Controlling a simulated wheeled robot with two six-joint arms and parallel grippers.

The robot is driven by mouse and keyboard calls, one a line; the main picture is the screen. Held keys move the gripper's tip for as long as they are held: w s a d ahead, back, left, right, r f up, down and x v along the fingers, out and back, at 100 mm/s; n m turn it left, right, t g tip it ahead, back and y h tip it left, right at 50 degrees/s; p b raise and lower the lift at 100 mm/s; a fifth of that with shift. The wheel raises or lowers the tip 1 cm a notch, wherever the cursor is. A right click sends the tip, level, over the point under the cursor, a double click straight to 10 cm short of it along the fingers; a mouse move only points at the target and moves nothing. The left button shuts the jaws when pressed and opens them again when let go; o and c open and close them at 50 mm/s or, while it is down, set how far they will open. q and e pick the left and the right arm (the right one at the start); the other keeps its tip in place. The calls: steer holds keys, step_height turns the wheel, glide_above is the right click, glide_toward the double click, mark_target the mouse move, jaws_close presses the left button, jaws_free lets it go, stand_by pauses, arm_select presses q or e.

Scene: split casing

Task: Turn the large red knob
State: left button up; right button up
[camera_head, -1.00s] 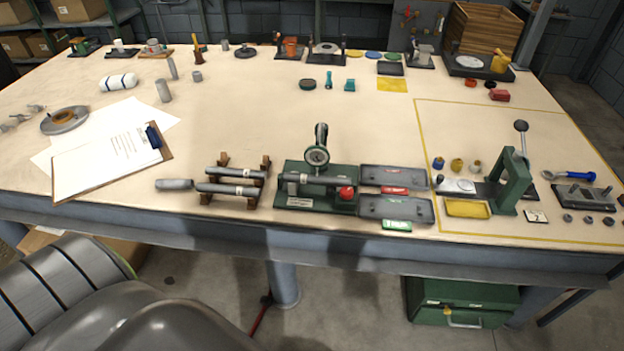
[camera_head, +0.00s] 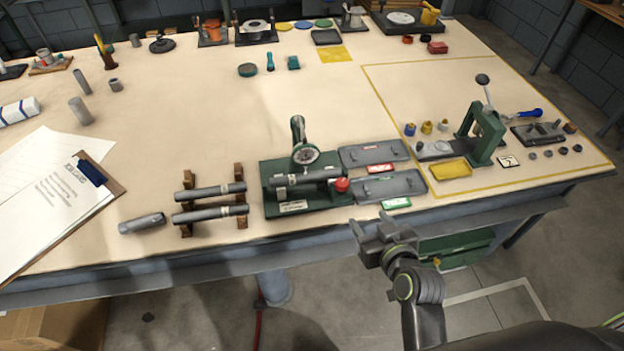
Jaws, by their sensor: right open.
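The large red knob (camera_head: 342,185) sits at the right end of a green fixture (camera_head: 268,176) that carries a round dial gauge (camera_head: 305,154) and a grey cylinder (camera_head: 300,178) lying across it. My right gripper (camera_head: 372,231) is in front of the table's front edge, below and a little right of the knob. It is open and apart from the knob, with nothing between its fingers. My left gripper is not in view.
Two grey trays (camera_head: 375,152) with red and green labels lie right of the knob. Grey cylinders on a wooden rack (camera_head: 241,172) stand to its left. A green lever press (camera_head: 487,135) stands further right. The table's middle is mostly clear.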

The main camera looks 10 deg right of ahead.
steer(key=p, duration=0.2)
glide_toward(343, 184)
steer(key=x, duration=0.9)
steer(key=c, duration=1)
steer(key=shift+o, duration=0.2)
